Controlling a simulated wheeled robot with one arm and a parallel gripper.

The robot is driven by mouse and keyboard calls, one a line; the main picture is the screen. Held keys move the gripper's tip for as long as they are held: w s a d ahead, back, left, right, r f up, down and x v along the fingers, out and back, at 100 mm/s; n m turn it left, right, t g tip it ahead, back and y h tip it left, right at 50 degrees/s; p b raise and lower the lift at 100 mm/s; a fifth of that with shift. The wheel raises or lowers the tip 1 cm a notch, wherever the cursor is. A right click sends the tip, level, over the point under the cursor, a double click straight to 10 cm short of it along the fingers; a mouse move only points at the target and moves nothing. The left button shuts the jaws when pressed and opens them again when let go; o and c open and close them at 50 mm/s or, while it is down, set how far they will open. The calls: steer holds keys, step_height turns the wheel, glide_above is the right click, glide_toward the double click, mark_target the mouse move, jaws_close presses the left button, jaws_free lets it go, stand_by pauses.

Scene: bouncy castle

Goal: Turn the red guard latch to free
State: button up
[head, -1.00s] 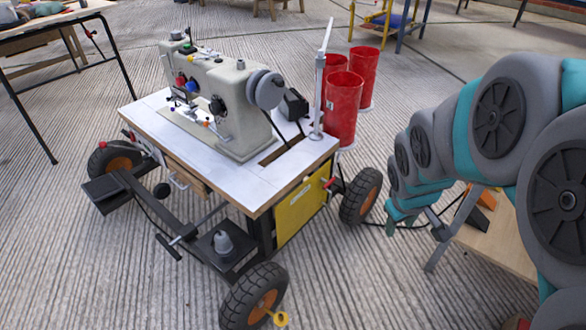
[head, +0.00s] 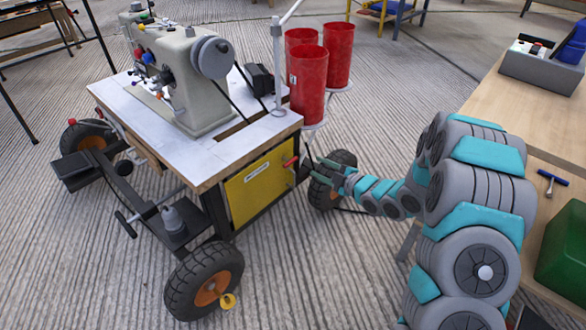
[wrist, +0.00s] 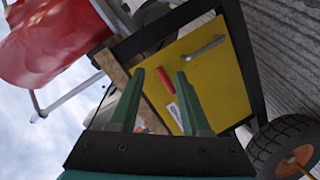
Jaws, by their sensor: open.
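The red guard latch (head: 291,161) is a small red lever near the upper right edge of the yellow panel (head: 252,194) on the sewing machine cart. In the wrist view the red latch (wrist: 167,80) shows between my two green fingers, beyond their tips, with the yellow panel (wrist: 215,85) behind it. My gripper (head: 317,168) is open and empty, just right of the latch in the head view, pointing at it. In the wrist view my gripper (wrist: 160,77) appears apart from the latch. A white label (wrist: 175,113) on the panel is partly hidden by a finger.
A grey bar handle (wrist: 205,47) is on the panel. Red cylinders (head: 308,80) stand behind the cart. A black wheel (head: 331,180) is close to my gripper; another wheel (head: 204,282) is at the cart's front. A wooden bench (head: 500,105) is at the right. Open floor lies between.

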mark_target(287, 160)
steer(key=w+a+f+n+y+b, duration=0.1)
steer(key=w+a+y, duration=0.1)
steer(key=a, duration=0.6)
steer(key=shift+w+a+y, duration=0.25)
steer(key=shift+a+y, duration=0.15)
steer(key=shift+y, duration=0.3)
jaws_close()
stand_by(0.4)
